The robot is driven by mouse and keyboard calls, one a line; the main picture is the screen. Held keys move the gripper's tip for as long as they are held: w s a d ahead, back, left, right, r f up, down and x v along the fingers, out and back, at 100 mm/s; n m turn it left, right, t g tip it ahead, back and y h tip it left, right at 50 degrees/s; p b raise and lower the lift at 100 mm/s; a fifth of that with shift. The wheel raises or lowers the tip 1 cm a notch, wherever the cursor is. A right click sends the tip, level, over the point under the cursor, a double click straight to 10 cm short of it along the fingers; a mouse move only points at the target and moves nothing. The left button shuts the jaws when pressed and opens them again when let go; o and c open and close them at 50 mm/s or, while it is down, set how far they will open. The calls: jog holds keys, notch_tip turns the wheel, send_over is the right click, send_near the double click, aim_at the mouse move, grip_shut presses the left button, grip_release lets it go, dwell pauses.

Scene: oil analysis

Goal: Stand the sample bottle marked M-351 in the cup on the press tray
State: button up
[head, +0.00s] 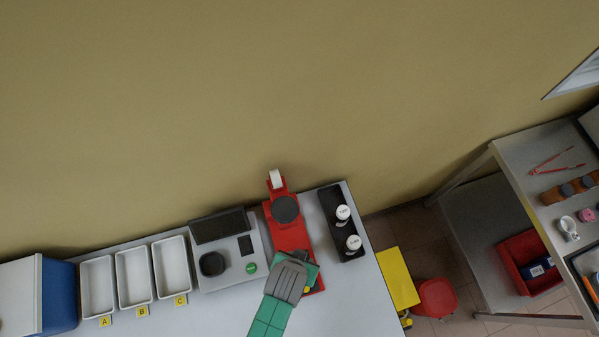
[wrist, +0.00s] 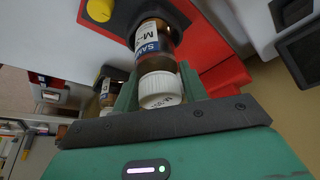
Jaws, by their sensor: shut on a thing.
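My gripper (head: 300,274) is over the front end of the red press (head: 290,238) in the head view. In the wrist view my gripper (wrist: 160,84) is shut on a brown sample bottle (wrist: 158,42) with a white cap. Its label shows "SAM" and "M-"; the digits are turned out of sight. The cap faces the wrist camera, and the bottle's far end is at a dark rounded part (wrist: 124,18) on the press. I cannot tell whether that part is the cup or whether the bottle is inside it. The head view hides the held bottle behind my gripper.
A black rack (head: 331,204) right of the press holds two white-capped bottles (head: 343,212). A grey instrument (head: 225,262) with a green button and white trays (head: 134,277) marked A, B, C stand left. A yellow knob (wrist: 99,9) is beside the held bottle.

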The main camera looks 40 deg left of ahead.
jog(key=shift+f, duration=0.3)
jog(key=o, duration=1)
jog(key=v, duration=1.2)
jog(key=shift+r+p, duration=0.35)
